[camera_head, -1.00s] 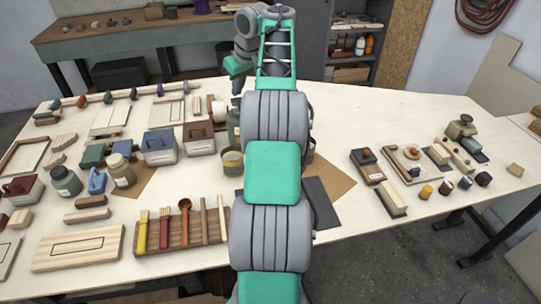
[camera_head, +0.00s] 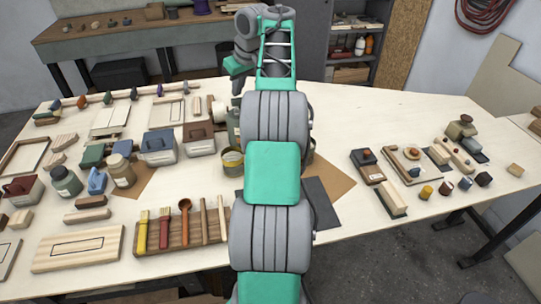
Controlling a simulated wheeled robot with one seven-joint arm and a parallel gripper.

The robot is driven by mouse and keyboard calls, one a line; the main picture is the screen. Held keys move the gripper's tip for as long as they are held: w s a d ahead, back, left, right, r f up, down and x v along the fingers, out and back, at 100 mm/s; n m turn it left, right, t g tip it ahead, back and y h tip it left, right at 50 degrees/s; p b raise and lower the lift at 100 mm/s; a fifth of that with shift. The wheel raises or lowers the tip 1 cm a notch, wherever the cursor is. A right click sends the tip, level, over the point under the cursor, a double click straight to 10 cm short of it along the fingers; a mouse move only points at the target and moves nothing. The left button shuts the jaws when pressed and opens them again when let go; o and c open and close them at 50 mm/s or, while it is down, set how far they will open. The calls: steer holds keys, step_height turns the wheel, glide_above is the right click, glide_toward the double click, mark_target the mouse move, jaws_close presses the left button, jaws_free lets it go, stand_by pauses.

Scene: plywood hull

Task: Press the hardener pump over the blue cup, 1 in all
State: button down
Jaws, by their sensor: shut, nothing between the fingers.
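My gripper (camera_head: 237,90) is small and dark at the far end of my arm, pointing down, its fingers shut. It is just above a grey-green container (camera_head: 233,124), partly hidden by my arm; I cannot tell whether they touch. I cannot make out a pump head there, nor say for sure that this is the hardener. A round tin with a yellowish band (camera_head: 232,162) stands in front of it, its right side close to my arm. No blue cup is clear near the gripper; my arm may hide it. A small blue jug-like vessel (camera_head: 97,181) stands at the left.
Lidded tubs (camera_head: 159,148), jars (camera_head: 66,181) and wood pieces crowd the left. A brush rack (camera_head: 180,235) lies in front. Brown and dark sheets (camera_head: 320,203) lie right of my arm. Small blocks and tools (camera_head: 411,167) stand farther right, with bare tabletop (camera_head: 370,115) behind.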

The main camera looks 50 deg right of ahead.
stand_by(0.4)
steer(key=shift+f+b, duration=1.15)
steer(key=shift+f, duration=0.3)
steer(key=shift+r+p, duration=1.3)
steer(key=shift+p, duration=0.05)
step_height(320, 180, up, 6)
steer(key=p, duration=0.6)
steer(key=shift+p, duration=0.3)
